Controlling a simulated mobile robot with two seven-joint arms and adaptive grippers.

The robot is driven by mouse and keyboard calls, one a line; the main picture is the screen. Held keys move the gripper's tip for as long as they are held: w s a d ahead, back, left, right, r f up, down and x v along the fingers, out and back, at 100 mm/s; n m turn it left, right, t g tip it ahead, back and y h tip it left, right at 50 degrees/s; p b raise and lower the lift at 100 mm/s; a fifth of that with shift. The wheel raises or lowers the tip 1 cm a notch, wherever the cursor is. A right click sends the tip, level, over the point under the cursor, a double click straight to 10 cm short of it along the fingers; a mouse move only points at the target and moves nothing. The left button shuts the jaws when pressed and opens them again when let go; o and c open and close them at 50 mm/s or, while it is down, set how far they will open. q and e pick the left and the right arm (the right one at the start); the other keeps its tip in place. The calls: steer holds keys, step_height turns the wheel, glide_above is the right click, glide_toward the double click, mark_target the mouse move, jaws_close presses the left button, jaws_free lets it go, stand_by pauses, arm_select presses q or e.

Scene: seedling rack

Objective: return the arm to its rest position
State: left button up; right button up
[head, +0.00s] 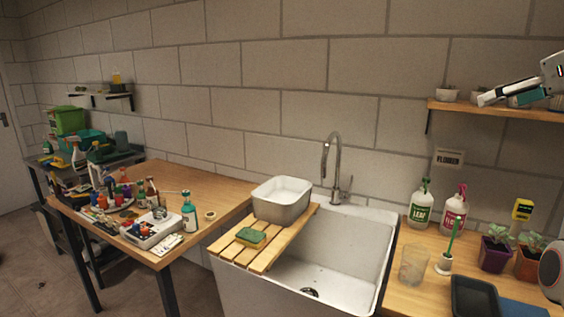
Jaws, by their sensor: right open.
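My right arm comes in at the right edge. Its gripper (492,97) is raised in front of the wooden wall shelf (478,106) at the upper right, with its fingers pointing left. It is open, and I see nothing held in it. A teal thing (522,98) shows right by the fingers; I cannot tell whether it touches them. Another rounded white part of my arm shows lower at the right edge. My left gripper is not in view.
The right counter holds a green-labelled bottle (422,205), a pink-topped bottle (453,209), a clear cup (413,265), a dark tray (474,298) and potted seedlings (496,248). A sink (345,255) with a faucet (335,160) is mid-view. A cluttered table (200,178) stands left.

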steer(key=w+d+f+m+g+h, duration=0.2)
steer(key=w+d+f+h, duration=0.25)
steer(key=d+f, duration=0.3)
steer(key=s+d+f+m+g+h, duration=0.1)
steer(key=s+d+f+g+h, duration=0.3)
steer(key=h, duration=0.3)
steer(key=s+d+f+m+g+h, duration=0.1)
steer(key=s+d+f+h, duration=0.2)
steer(key=d+f+h, duration=0.25)
steer(key=a+f+n+t+h, duration=0.4)
steer(key=a+n+t, duration=0.6)
steer(key=a+n, duration=0.3)
steer(key=a+f+n+t+y, duration=0.8)
steer(key=a+f+n+y, duration=0.9)
steer(key=a+n+y, duration=0.25)
steer(key=s+a+f+n+g+y, duration=0.25)
steer(key=a+f+n, duration=0.2)
steer(key=f, duration=0.35)
steer(key=s+a+f+n+g+y, duration=0.25)
steer(key=s+a+f, duration=0.2)
steer(key=f, duration=0.35)
steer(key=s+a+f+n+g, duration=0.2)
steer(key=s+f+g, duration=0.2)
steer(key=s+f, duration=0.3)
steer(key=s+a+f+n+g+h, duration=0.1)
steer(key=s+f+g, duration=0.3)
steer(key=s+f, duration=0.4)
step_height(320, 180, down, 4)
steer(key=shift+a+n, duration=0.45)
steer(key=shift+a, duration=0.05)
